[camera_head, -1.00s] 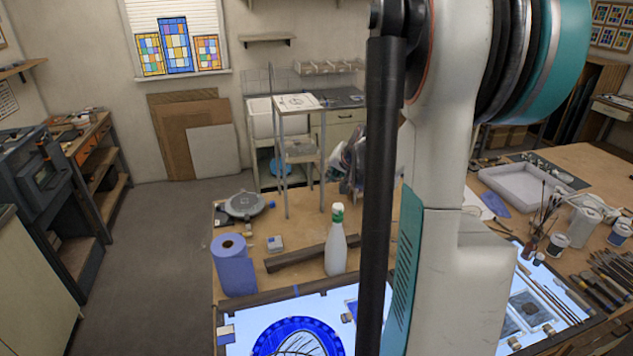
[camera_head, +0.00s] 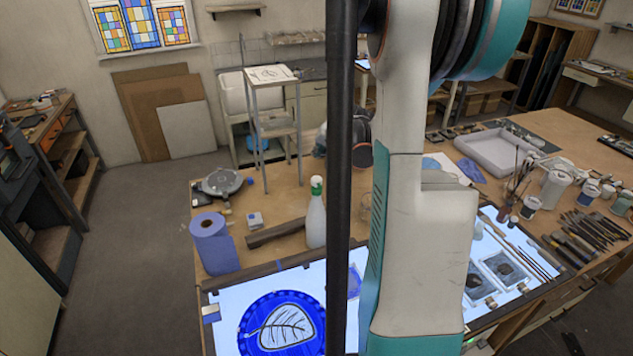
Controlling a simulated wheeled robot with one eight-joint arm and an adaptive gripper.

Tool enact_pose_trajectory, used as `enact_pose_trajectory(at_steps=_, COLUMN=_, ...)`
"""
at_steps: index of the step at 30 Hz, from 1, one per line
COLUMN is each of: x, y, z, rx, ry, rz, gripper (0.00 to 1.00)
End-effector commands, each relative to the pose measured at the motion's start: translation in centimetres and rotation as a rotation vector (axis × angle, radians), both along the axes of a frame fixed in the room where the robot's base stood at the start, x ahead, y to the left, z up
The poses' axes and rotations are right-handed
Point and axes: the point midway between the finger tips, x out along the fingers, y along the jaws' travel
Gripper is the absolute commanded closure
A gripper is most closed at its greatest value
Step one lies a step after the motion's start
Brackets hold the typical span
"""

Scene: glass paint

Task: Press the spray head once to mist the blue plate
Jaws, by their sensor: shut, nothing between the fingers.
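The round blue plate (camera_head: 247,334) lies on the lit panel at the bottom, nearer than the bottle. A pale leaf shape with dark veins (camera_head: 286,328) covers its middle. My arm hides the area right of the bottle.
A blue paper roll (camera_head: 212,245) and a dark bar (camera_head: 276,232) stand and lie left of the bottle. A grey round device (camera_head: 222,182) is behind them. A white tray (camera_head: 492,152), brushes and jars crowd the right side.

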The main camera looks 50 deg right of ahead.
Motion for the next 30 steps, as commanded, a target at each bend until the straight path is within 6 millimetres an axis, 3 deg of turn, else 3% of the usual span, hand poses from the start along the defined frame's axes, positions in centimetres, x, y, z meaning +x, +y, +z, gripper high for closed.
enact_pose_trajectory(at_steps=12, x=0.0, y=0.0, z=-5.7, rx=0.0, ry=0.0, rz=0.0, gripper=1.0)
enact_pose_trajectory(at_steps=30, x=0.0, y=0.0, z=-6.1, rx=0.0, ry=0.0, rz=0.0, gripper=1.0)
